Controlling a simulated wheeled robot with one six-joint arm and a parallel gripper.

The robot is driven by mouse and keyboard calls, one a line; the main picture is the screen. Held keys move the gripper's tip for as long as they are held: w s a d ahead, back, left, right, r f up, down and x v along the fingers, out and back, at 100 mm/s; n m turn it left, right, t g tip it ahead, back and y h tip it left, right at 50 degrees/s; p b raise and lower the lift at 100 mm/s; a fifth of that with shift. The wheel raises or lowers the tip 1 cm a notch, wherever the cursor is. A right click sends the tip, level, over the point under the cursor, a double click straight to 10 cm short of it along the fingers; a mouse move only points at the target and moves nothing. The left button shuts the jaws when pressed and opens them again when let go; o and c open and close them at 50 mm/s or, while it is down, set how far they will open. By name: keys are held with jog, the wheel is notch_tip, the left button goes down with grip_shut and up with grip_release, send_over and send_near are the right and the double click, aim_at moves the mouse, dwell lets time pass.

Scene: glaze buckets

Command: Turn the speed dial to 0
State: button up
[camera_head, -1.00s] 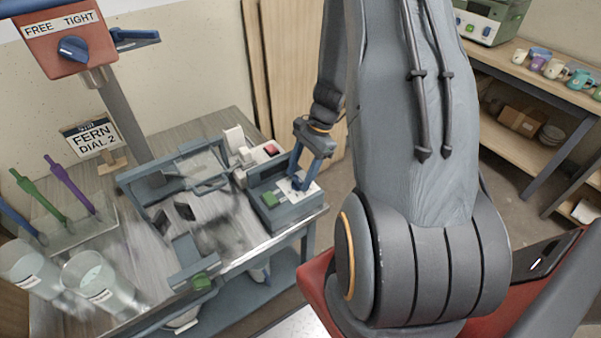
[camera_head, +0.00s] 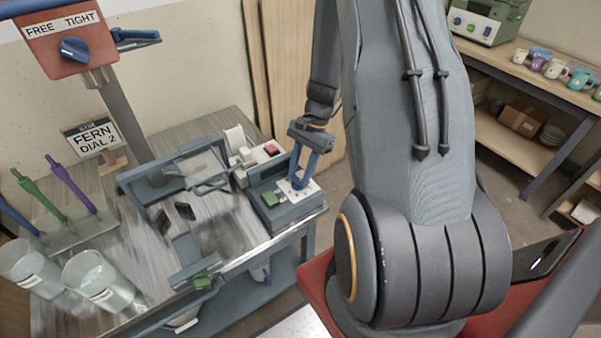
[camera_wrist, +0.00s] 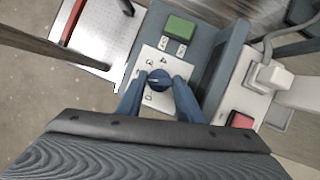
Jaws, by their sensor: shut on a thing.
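The speed dial (camera_wrist: 159,80) is a round dark blue knob on a white plate (camera_wrist: 149,66) with printed marks, on a grey control box. In the wrist view my gripper (camera_wrist: 158,88) is shut on the dial, one blue finger on each side. The marks are too small to read surely, so I cannot tell the dial's setting. In the head view my gripper (camera_head: 299,182) points down onto the white plate of the control box (camera_head: 284,212), and its fingers largely hide the dial. A green button (camera_wrist: 180,28) sits beside the plate on the same box.
A white box with a red switch (camera_wrist: 241,120) stands beside the control box. Clear buckets (camera_head: 98,280) stand at the left. A red unit with a "FREE TIGHT" knob (camera_head: 74,49) is above.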

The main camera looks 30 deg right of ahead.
jog(key=n, duration=0.2)
jog(key=n+g+h, duration=0.1)
jog(key=n, duration=0.1)
jog(key=n+g, duration=0.1)
jog(key=n, duration=0.1)
jog(key=shift+w+a+h, duration=0.1)
jog(key=shift+w+h, duration=0.15)
jog(key=shift+h, duration=0.05)
jog(key=n+h, duration=0.1)
jog(key=n, duration=0.2)
jog(key=n+g+h, duration=0.1)
jog(key=n, duration=0.2)
jog(key=shift+a+n, duration=0.2)
jog(key=shift+n, duration=0.2)
jog(key=o, duration=1.1)
jog(key=shift+b+v, duration=1.2)
jog(key=shift+v, duration=2.75)
jog(key=shift+a, duration=0.1)
